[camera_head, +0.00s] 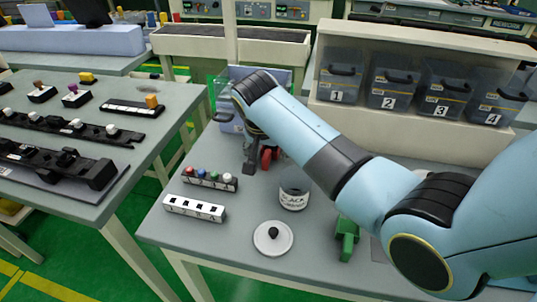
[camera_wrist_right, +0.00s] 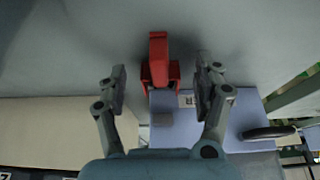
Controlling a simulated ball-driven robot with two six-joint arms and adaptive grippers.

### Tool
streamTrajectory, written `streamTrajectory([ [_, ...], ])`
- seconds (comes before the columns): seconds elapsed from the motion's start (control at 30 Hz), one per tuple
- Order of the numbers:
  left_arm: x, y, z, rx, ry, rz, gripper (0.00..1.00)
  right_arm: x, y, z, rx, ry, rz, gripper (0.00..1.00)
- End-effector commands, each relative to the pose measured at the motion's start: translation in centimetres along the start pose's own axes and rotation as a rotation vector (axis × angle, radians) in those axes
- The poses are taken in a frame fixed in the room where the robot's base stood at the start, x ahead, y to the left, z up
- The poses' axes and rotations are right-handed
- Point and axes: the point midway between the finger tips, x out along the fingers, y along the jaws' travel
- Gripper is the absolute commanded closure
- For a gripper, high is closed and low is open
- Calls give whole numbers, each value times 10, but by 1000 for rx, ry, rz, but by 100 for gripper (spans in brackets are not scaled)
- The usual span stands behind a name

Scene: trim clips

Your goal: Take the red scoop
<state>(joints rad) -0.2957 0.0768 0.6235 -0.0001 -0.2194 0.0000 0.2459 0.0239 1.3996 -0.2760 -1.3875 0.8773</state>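The red scoop (camera_head: 266,160) is on the grey table, partly hidden behind my right gripper (camera_head: 251,161) in the head view. In the right wrist view the red scoop (camera_wrist_right: 158,50) lies between the two fingers of the right gripper (camera_wrist_right: 161,84), with visible gaps on both sides. The fingers are apart and do not appear to touch it. My left gripper is not in view.
A white jar labelled BLACK (camera_head: 294,194), its white lid (camera_head: 273,238) and a green scoop (camera_head: 346,240) stand nearby. A clip rack (camera_head: 209,180) and slotted white block (camera_head: 194,208) are left. Numbered bins (camera_head: 391,88) and a blue bin (camera_head: 228,120) stand behind.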

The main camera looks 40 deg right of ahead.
Motion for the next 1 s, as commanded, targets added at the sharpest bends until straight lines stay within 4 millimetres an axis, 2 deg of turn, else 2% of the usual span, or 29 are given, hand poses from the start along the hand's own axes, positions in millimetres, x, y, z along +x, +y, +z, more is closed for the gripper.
streamTrajectory([
  [0.07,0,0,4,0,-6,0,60,0,0,0,0,0,0,44],
  [0.47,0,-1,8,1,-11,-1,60,0,0,0,0,0,0,96],
  [0.77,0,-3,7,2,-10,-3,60,-4,0,-2,0,1,-1,96],
  [0.87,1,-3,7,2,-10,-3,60,-12,-1,-5,0,2,-2,96],
  [1.0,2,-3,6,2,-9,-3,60,-33,-1,-14,2,3,-3,96],
])
